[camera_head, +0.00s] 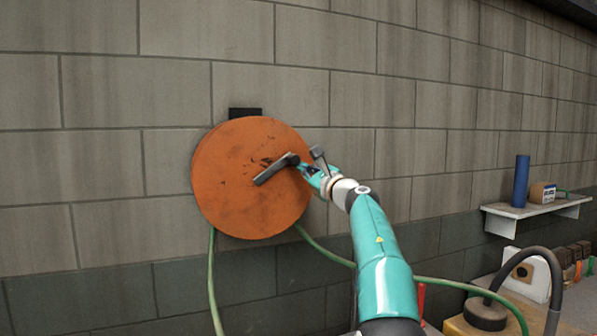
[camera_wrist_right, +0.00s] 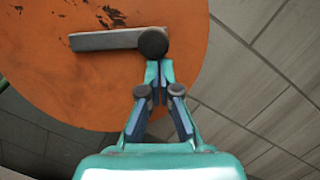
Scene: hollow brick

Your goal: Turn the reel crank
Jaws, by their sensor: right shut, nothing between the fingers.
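The orange round reel (camera_head: 235,200) hangs on the block wall, with scuffs near its middle. Its dark grey crank (camera_head: 272,171) slants up to the right across the reel's face and ends in a dark knob (camera_head: 291,158). In the right wrist view the crank arm (camera_wrist_right: 105,40) lies almost level, with the round black knob (camera_wrist_right: 153,42) at its right end. My right gripper (camera_head: 305,169) is shut and empty. Its fingertips (camera_wrist_right: 158,72) are right at the knob's near side; I cannot tell whether they touch it. My left gripper is not in view.
A green hose (camera_head: 213,280) hangs from the reel and runs right behind my right arm. A wall shelf (camera_head: 530,209) holds a blue cylinder (camera_head: 521,181) and a small box (camera_head: 541,192). A cluttered bench (camera_head: 575,305) stands at lower right. The wall left of the reel is clear.

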